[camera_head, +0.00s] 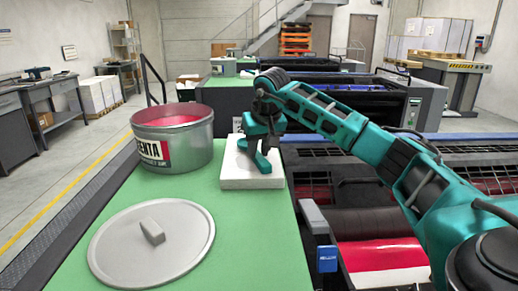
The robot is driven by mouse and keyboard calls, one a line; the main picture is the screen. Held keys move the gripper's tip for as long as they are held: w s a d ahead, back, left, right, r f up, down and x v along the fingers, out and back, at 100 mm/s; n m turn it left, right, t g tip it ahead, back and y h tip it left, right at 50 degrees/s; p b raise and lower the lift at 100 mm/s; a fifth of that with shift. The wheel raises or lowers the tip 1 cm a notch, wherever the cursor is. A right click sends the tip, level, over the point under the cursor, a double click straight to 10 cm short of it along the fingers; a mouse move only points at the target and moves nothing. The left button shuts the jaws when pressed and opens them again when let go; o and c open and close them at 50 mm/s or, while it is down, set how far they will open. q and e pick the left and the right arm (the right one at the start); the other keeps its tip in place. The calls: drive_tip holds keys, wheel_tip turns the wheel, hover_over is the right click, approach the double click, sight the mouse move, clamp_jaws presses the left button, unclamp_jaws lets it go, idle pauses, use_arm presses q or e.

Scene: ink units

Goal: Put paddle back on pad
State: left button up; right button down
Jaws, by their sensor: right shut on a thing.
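The white pad (236,182) lies on the green worktop, right of the ink tin. My right gripper (255,160) is over the pad, pointing down, with its fingertips close to the pad's top. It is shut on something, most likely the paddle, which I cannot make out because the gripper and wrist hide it. I cannot tell whether the paddle touches the pad. My left gripper is not in view.
An open tin of magenta ink (183,150) stands left of the pad. A round grey lid with a handle (120,250) lies on the near part of the green worktop (245,245). Press rollers (365,222) and a blue-tagged bracket lie to the right. The worktop right of the lid is clear.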

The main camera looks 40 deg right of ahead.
drive_tip(key=c, duration=0.9)
unclamp_jaws()
drive_tip(key=p+v, duration=0.1)
drive_tip(key=v, duration=1.1)
